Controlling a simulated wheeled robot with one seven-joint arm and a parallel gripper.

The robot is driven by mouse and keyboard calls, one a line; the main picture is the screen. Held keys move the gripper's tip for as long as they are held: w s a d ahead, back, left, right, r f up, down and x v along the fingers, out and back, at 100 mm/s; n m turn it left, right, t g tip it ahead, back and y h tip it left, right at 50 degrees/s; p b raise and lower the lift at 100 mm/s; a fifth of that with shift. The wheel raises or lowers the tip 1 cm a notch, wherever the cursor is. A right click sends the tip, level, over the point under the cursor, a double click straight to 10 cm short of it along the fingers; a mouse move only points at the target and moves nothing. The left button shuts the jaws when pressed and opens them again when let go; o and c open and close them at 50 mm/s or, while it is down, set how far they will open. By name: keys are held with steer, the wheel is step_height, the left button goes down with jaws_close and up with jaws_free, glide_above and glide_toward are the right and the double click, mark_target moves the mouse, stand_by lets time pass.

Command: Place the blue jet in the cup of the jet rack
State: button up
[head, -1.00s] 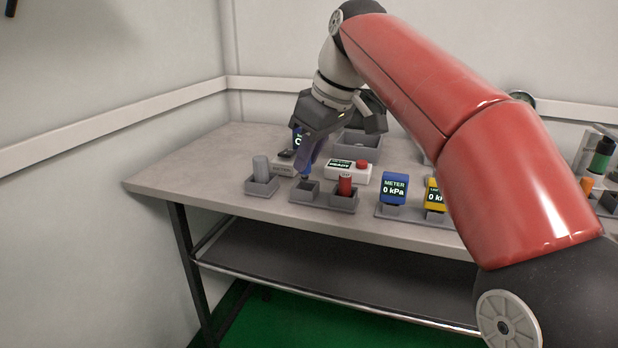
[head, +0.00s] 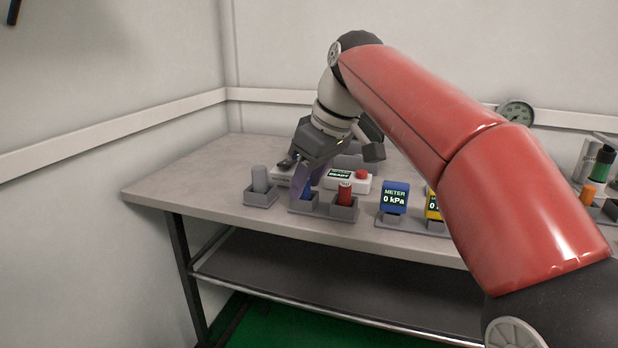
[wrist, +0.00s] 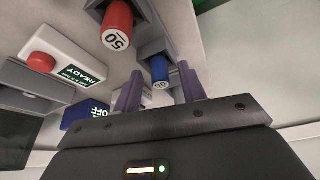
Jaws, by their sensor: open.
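The blue jet (wrist: 160,72) shows in the wrist view with its numbered end toward the camera. It appears to stand in the grey cup (wrist: 153,45) of the jet rack, beside the red jet (wrist: 118,25) in the other cup. In the head view the jet rack (head: 322,214) is near the table's front edge, with the red jet (head: 345,193) upright in its right cup. My gripper (head: 304,186) is low over the left cup and largely hides the blue jet there. In the wrist view my gripper (wrist: 158,78) is open, one purple finger on each side of the blue jet.
A grey cylinder in a holder (head: 260,184) stands close left of the rack. A white READY box with a red button (head: 348,180) is just behind. A blue meter (head: 395,197) and a yellow one stand to the right. The table's left end is clear.

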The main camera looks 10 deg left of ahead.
steer(key=p+v, duration=0.4)
steer(key=v, duration=0.8)
steer(key=s+d+f+m+t+h, duration=0.1)
steer(key=s+d+f+m+t, duration=0.1)
steer(key=s+d+f+m, duration=0.4)
steer(key=s+d+f+m+t+h, duration=0.15)
steer(key=d+f, duration=0.25)
steer(key=d, duration=0.5)
steer(key=s+d+f+m+h, duration=0.1)
steer(key=s+d+f+m, duration=0.2)
steer(key=f, duration=0.5)
steer(key=s+d+f+m, duration=0.3)
steer(key=s+d+f, duration=0.3)
steer(key=s+f, duration=0.2)
steer(key=shift+s+d+f+m+t+h, duration=0.2)
steer(key=shift+d+m+t+h, duration=0.05)
steer(key=shift+m+t+h, duration=0.1)
steer(key=shift+r+p, duration=0.9)
steer(key=shift+p, duration=0.1)
